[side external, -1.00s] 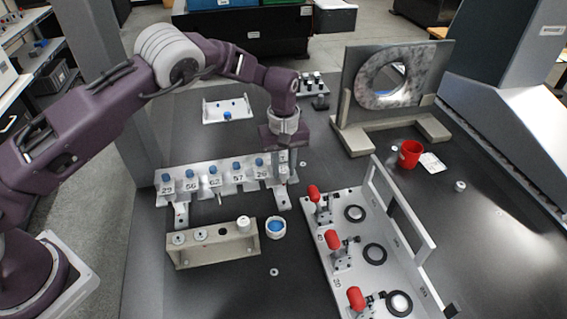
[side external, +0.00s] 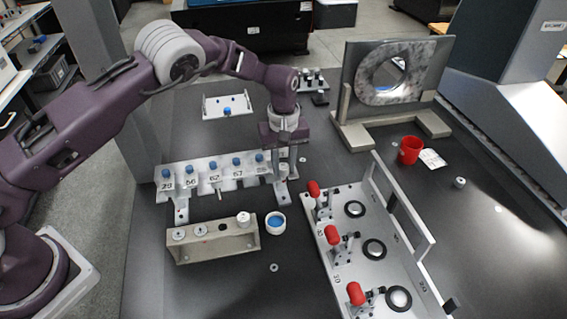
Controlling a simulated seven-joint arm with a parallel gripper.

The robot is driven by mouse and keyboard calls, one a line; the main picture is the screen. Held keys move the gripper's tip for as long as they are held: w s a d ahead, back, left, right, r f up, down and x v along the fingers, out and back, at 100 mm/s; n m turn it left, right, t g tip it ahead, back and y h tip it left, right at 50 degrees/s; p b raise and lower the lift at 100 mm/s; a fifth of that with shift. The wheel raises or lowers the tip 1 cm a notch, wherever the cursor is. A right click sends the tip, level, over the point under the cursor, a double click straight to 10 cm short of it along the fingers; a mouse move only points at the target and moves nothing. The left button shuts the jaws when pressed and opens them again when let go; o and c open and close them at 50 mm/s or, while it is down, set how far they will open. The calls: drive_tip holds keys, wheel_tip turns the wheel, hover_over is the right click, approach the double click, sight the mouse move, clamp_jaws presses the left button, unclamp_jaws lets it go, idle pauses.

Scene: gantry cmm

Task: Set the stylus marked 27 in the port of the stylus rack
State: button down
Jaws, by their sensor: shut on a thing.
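The stylus rack (side external: 202,170) is a pale bar on feet, with a row of several blue-capped styli along it. Number plates on its front read about 29, 56, 62 and 57; the rightmost plate is too dim to read. My gripper (side external: 282,174) points down at the right end of the rack, just right of the last blue cap (side external: 260,158). It is shut on a slim thing, seemingly a stylus, mostly hidden by the fingers. I cannot read its mark. The port is not clearly visible, and I cannot tell whether the held thing touches the rack.
A beige block (side external: 213,243) and a white cup with blue inside (side external: 275,223) stand in front. A fixture with red-handled clamps (side external: 345,250) lies right. A white tray (side external: 228,107) is behind. A red cup (side external: 410,150) and a ring plate (side external: 391,70) stand farther right.

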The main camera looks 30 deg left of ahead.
sight(284, 166)
drive_tip(key=c, duration=1.1)
unclamp_jaws()
wheel_tip(284, 166, up, 7)
drive_tip(key=shift+r, duration=0.1)
